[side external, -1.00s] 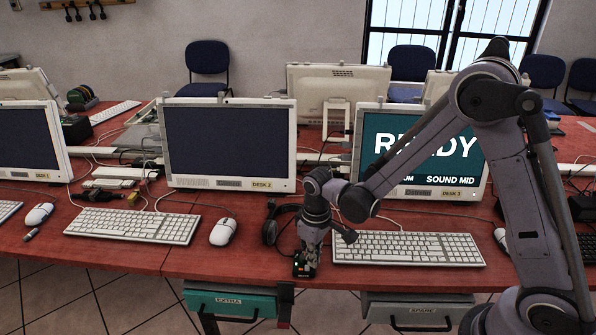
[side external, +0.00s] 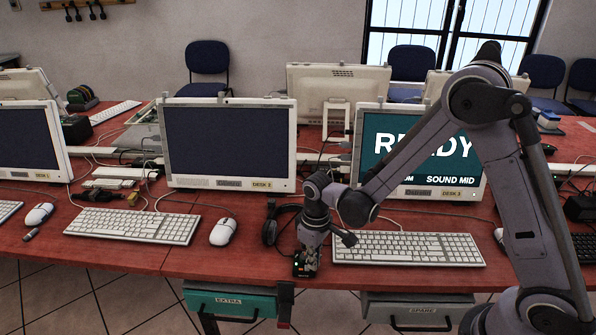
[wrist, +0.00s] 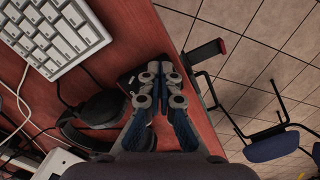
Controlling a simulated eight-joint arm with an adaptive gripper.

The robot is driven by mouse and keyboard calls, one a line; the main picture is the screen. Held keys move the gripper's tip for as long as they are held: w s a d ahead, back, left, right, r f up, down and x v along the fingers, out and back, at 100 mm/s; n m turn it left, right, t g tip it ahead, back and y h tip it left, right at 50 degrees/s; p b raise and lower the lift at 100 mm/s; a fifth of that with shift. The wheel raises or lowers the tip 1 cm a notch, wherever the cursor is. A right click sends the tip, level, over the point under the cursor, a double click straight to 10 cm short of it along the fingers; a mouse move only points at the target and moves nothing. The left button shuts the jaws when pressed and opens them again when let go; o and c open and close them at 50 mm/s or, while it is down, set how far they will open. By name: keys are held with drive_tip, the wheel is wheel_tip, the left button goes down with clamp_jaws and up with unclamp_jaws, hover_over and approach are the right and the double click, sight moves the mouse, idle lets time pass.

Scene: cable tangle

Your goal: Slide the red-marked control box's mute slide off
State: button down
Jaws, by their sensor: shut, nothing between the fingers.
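The small black control box (side external: 299,271) lies near the front edge of the red desk, left of the keyboard at the desk 3 monitor. My gripper (side external: 308,260) points down right over it, its fingers shut and empty, and hides part of the box's top. In the wrist view a dark corner of the box (wrist: 127,80) shows beside and behind the shut fingers of my gripper (wrist: 161,72). The mute slide and the red mark cannot be made out. I cannot tell whether the fingertips touch the box.
Black headphones (side external: 272,225) lie just left of the box and also show in the wrist view (wrist: 98,120). A white keyboard (side external: 407,248) is to the right, a white mouse (side external: 223,232) to the left. The desk 3 monitor (side external: 421,150) reads "SOUND MID". Cables run behind.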

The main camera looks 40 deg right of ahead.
sight(297, 270)
drive_tip(key=shift+w+a, duration=1.5)
idle(1.3)
drive_tip(key=shift+r, duration=0.1)
wheel_tip(297, 270, up, 6)
drive_tip(key=shift+s+d, duration=0.15)
idle(1.1)
